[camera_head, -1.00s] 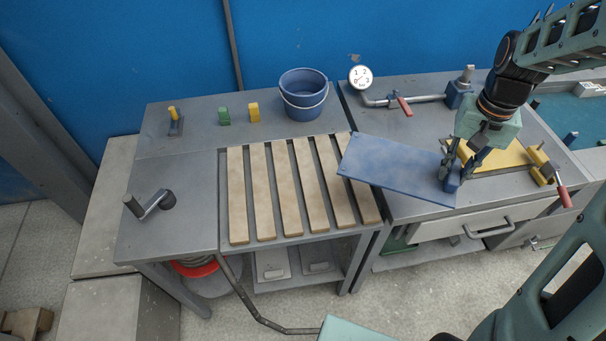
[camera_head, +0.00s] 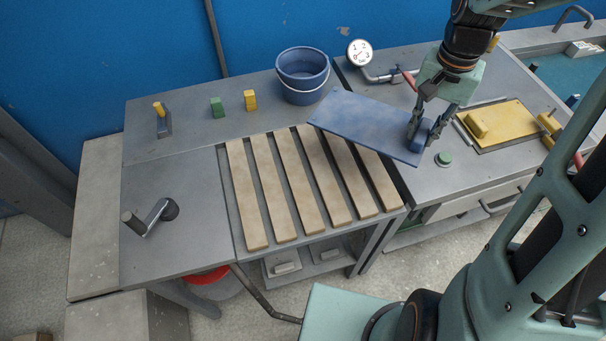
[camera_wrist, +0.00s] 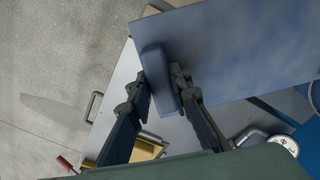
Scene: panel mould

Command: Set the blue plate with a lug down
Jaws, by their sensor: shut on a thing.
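The blue plate (camera_head: 365,123) is a flat rectangle with a raised lug (camera_head: 424,131) near its right end. My gripper (camera_head: 432,122) is shut on that lug and holds the plate above the worktop, over the right part of the slatted section and the gap beside it. In the wrist view the plate (camera_wrist: 240,50) fills the upper right, and the lug (camera_wrist: 158,78) stands between my two fingers (camera_wrist: 160,92). The plate covers the far ends of the right-hand slats in the head view.
Wooden slats (camera_head: 290,185) lie in the table's middle. A blue bucket (camera_head: 303,82), yellow block (camera_head: 251,100) and green block (camera_head: 217,107) stand behind. A crank (camera_head: 150,216) is at left. A yellow plate (camera_head: 505,122), green button (camera_head: 444,158) and gauge (camera_head: 359,53) are at right.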

